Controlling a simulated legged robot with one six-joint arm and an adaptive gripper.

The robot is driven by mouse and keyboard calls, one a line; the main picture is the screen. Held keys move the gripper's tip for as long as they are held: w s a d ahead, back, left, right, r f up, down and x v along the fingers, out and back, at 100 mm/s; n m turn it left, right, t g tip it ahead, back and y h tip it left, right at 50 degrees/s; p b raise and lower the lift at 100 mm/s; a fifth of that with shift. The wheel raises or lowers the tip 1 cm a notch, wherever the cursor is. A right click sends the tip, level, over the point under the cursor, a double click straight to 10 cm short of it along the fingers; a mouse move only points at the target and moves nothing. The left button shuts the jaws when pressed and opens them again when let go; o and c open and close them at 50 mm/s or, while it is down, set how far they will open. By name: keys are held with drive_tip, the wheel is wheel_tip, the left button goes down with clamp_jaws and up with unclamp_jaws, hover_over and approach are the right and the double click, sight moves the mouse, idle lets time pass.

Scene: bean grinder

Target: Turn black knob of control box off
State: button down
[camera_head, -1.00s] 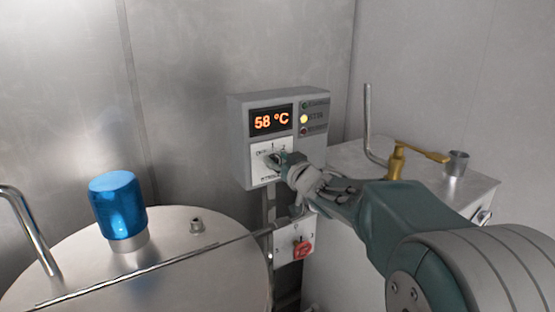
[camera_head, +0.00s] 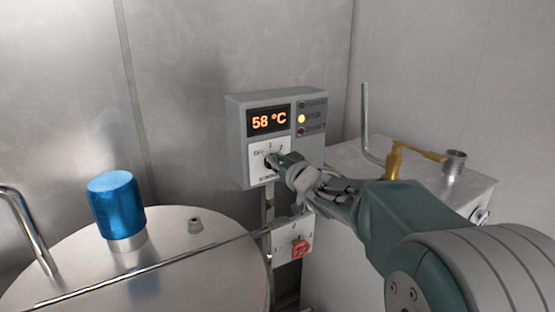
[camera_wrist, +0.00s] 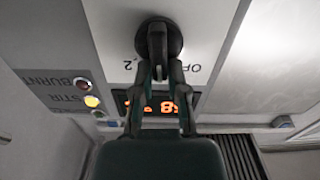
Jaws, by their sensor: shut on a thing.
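The grey control box (camera_head: 238,140) hangs on the metal wall, with an orange display (camera_head: 269,121) reading 58 °C. The black knob (camera_wrist: 158,25) is round with a raised bar, seen close up in the wrist view. My gripper (camera_head: 277,161) is at the dial and hides most of the knob in the head view. In the wrist view my gripper (camera_wrist: 160,72) has its fingertips closed together on the end of the knob's bar.
A yellow lamp (camera_head: 302,118) is lit on the box. Below hangs a smaller box with a red knob (camera_head: 301,248). A round metal lid with a blue cap (camera_head: 117,204) is at left. A metal cabinet with a yellow lever (camera_head: 420,153) stands behind my arm.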

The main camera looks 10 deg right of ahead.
drive_tip(key=n, duration=0.3)
drive_tip(key=shift+a+n, duration=0.35)
drive_tip(key=shift+n, duration=0.05)
drive_tip(key=shift+s+a+f+n, duration=0.1)
drive_tip(key=shift+a+f+n, duration=0.05)
drive_tip(key=shift+n, duration=0.8)
drive_tip(key=shift+a+f+n, duration=0.1)
drive_tip(key=shift+n, duration=0.85)
drive_tip(key=c, duration=0.7)
unclamp_jaws()
drive_tip(key=shift+o, duration=0.2)
drive_tip(key=shift+a+f, duration=0.1)
drive_tip(key=v, duration=1.1)
drive_tip(key=shift+s, duration=0.3)
